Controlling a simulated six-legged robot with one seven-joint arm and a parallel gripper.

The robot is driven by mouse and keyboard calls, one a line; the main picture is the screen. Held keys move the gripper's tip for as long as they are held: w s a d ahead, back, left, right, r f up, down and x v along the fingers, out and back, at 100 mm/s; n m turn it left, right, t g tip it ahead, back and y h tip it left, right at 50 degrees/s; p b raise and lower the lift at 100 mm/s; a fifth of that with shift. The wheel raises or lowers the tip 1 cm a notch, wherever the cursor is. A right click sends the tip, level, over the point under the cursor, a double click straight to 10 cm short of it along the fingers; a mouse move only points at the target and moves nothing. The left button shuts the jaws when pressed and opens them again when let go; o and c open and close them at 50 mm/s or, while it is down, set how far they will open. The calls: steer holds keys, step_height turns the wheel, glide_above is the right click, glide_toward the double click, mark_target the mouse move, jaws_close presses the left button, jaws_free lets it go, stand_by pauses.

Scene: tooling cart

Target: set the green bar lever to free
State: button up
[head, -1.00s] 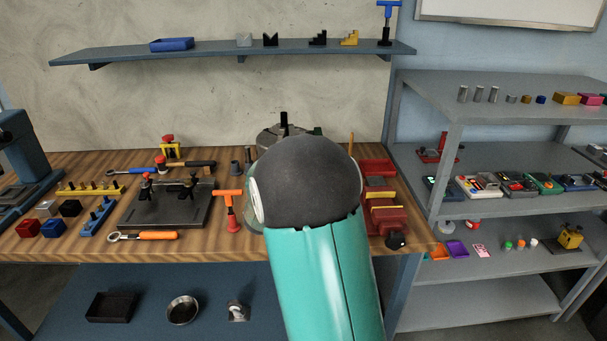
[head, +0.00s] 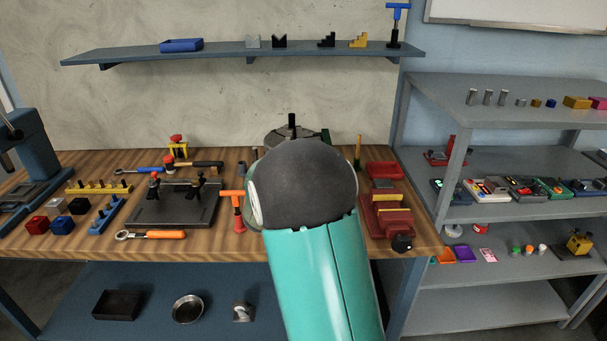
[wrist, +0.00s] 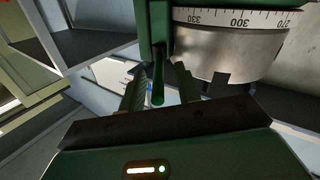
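The green bar lever (wrist: 158,85) shows in the wrist view as a slim rounded bar hanging from a green block (wrist: 154,25), beside a round metal dial (wrist: 225,45) with a degree scale. My gripper (wrist: 160,88) is open, with one finger on each side of the lever; a gap shows on both sides, and I cannot tell how deep the lever sits between them. In the head view my arm hides the gripper and most of the dial unit (head: 285,134); a bit of green (head: 326,136) shows at its right.
The wooden bench (head: 150,243) holds a clamp plate (head: 175,205) and an orange T-handle tool (head: 236,210) left of my arm, and a red vise (head: 388,215) at its right. A grey shelf rack (head: 500,215) stands to the right. A wall shelf (head: 230,54) hangs above.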

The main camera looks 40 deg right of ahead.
steer(key=v, duration=1.4)
steer(key=shift+w, duration=0.1)
